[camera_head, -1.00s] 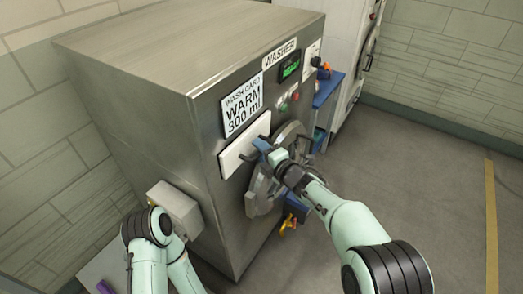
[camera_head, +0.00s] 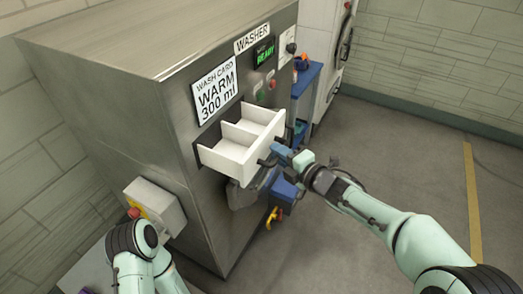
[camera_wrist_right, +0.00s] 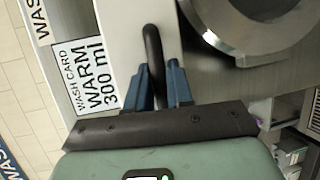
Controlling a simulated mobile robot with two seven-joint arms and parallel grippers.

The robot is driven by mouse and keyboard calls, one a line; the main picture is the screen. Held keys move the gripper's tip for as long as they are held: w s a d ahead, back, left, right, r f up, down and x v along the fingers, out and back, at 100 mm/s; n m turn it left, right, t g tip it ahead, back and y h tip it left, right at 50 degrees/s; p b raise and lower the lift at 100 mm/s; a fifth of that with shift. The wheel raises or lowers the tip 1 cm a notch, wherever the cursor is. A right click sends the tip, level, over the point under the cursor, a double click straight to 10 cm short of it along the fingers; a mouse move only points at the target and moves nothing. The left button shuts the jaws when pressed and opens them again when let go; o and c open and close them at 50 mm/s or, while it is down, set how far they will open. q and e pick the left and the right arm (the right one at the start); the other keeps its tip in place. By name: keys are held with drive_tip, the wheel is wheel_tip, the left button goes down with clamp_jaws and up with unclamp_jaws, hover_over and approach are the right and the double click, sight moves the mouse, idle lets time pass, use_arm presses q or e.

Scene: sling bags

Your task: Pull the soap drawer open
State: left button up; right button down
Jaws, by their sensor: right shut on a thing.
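The white soap drawer (camera_head: 237,152) sticks out of the washer's front below the wash card, with its open top showing compartments split by a divider. My right gripper (camera_head: 283,153) is at the drawer's front and is shut on its dark handle. In the right wrist view the blue fingers of the right gripper (camera_wrist_right: 160,84) close around the dark bar handle (camera_wrist_right: 152,50) on the white drawer front (camera_wrist_right: 130,25). My left arm shows at the lower left, but its gripper is out of view.
The washer (camera_head: 150,75) carries a card (camera_head: 216,97) reading "WARM 300 ml" and a green display (camera_head: 264,53) reading "READY". A grey box (camera_head: 155,207) juts from the washer's side. Open floor (camera_head: 400,150) lies to the right.

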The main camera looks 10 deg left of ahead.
drive_tip(key=d, duration=0.1)
drive_tip(key=s+d, duration=0.1)
drive_tip(key=shift+d, duration=0.4)
drive_tip(key=c, duration=1.1)
unclamp_jaws()
drive_tip(key=v, duration=1.3)
drive_tip(key=shift+s+b, duration=0.15)
drive_tip(key=shift+b, duration=0.15)
drive_tip(key=shift+d, duration=0.1)
